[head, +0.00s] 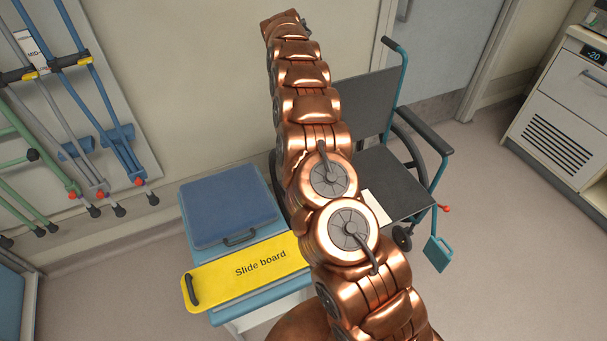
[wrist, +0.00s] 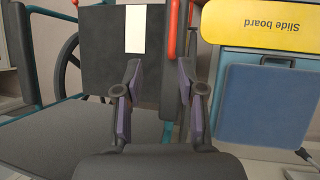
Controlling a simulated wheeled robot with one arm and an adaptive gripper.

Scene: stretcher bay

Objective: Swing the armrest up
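The wheelchair has a dark backrest (head: 362,105), a dark seat (head: 395,185) and a teal frame. Its right armrest (head: 430,137) is a dark pad lying level on the teal frame. My copper arm covers the chair's left side in the head view, so the armrest there is hidden. In the wrist view my gripper (wrist: 160,95) has its two purple-padded fingers spread apart, with no object clearly held between them. It is over the chair, beside the seat (wrist: 105,65) with its white label (wrist: 135,28). A red lever (wrist: 172,40) shows just beyond the fingers.
A yellow slide board (head: 225,272) and a blue cushion (head: 228,205) lie on a low stand left of the chair. Crutches (head: 120,150) hang on the left wall. A white cabinet (head: 560,110) stands at the right. The floor right of the chair is clear.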

